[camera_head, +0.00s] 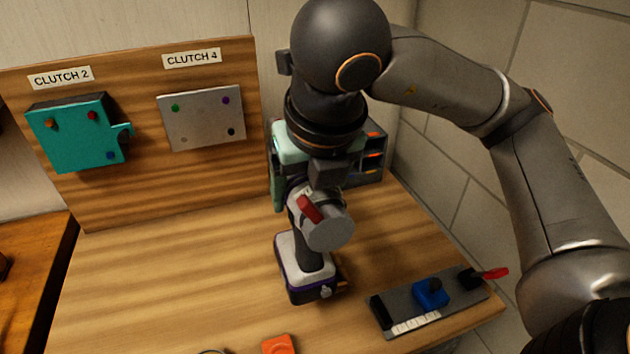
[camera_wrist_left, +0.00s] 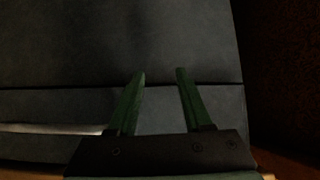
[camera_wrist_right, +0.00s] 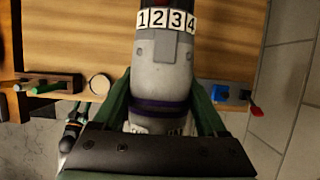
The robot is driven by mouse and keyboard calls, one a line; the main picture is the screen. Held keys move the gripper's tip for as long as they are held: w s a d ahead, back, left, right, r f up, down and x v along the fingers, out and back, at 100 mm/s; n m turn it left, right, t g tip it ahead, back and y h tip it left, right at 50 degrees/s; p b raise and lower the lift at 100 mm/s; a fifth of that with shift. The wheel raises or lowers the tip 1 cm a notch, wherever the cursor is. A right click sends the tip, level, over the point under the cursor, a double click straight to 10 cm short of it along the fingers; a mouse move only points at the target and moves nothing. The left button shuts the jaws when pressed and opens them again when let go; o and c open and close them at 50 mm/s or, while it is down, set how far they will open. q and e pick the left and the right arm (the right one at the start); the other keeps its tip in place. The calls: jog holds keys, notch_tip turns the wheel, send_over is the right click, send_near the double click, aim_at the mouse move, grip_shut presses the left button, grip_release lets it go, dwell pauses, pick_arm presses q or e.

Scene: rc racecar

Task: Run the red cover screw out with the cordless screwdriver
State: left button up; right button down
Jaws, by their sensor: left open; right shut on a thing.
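The cordless screwdriver (camera_head: 302,258) is gripped by my right gripper (camera_wrist_right: 160,90). Its grey body with a 1-2-3-4 number ring (camera_wrist_right: 166,18) shows between the green fingers in the right wrist view. In the head view it hangs over the bench right of the panel, apart from both covers. The red screw (camera_head: 93,115) is in the upper right of the teal cover (camera_head: 72,140), under the CLUTCH 2 label. The tool's tip cannot be made out. My left gripper (camera_wrist_left: 160,75) is open and empty before a dark grey surface; it is not in the head view.
A grey plate (camera_head: 205,132) with several coloured screws hangs under CLUTCH 4. A dark tray (camera_head: 398,308) with a blue piece (camera_head: 430,293) and a red-tipped tool (camera_head: 492,274) lies at the right. An orange item (camera_head: 278,345) is at the front. The bench's left middle is clear.

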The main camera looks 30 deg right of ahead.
aim_at(294, 206)
jog(key=s+a+r, duration=0.2)
jog(key=s+a, duration=0.1)
jog(key=shift+a, duration=0.15)
jog(key=shift+s+a+r, duration=0.25)
jog(key=shift+s+r, duration=0.05)
jog(key=shift+r, duration=0.05)
jog(key=shift+r+p, duration=1.4)
jog(key=shift+r, duration=0.75)
jog(key=shift+s, duration=0.1)
